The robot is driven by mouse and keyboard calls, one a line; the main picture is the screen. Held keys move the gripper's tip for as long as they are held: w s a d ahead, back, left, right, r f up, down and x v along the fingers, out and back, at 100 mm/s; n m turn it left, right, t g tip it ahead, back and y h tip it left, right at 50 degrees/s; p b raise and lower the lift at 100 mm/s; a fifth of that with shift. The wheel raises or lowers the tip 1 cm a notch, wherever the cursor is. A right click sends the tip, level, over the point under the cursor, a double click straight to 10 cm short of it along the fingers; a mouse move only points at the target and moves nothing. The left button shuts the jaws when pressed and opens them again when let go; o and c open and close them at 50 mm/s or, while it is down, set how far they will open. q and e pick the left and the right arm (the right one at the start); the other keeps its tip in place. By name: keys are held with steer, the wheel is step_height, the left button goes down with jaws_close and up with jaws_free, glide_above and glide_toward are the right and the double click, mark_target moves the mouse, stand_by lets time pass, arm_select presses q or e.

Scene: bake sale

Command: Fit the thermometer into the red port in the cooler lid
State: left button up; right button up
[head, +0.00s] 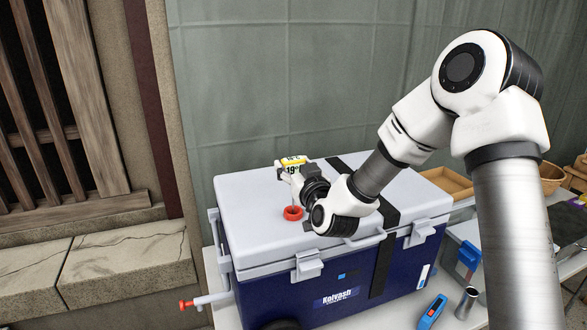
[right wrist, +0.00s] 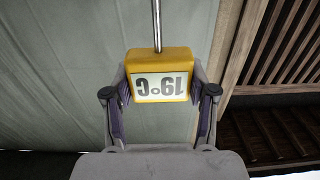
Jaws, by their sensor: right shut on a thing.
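The thermometer (head: 291,161) has a yellow head with a display reading 19°C. My right gripper (head: 289,172) is shut on that head, above the cooler lid (head: 246,191). In the right wrist view the yellow head (right wrist: 158,62) sits between the two fingers, and its thin metal probe (right wrist: 157,25) runs out of the top of the picture. The red port (head: 293,213) is a ring in the lid, just below the gripper in the head view. I cannot tell where the probe tip is relative to the port. My left gripper is not in view.
The blue cooler (head: 290,300) stands on a pale table, with a dark strap over its lid. A red-tipped spigot (head: 187,304) sticks out at left. A blue-handled tool (head: 433,312) and a metal cup (head: 467,302) lie to the right. A wooden tray (head: 447,181) is behind.

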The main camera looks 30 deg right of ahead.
steer(key=shift+r+p, duration=0.65)
steer(key=shift+r, duration=0.4)
steer(key=shift+b, duration=0.35)
stand_by(0.7)
steer(key=shift+f, duration=0.2)
steer(key=shift+f+b, duration=0.35)
steer(key=shift+b, duration=0.05)
steer(key=shift+f+b, duration=3.55)
steer(key=shift+f, duration=0.7)
steer(key=o, duration=1.2)
steer(key=shift+s, duration=0.1)
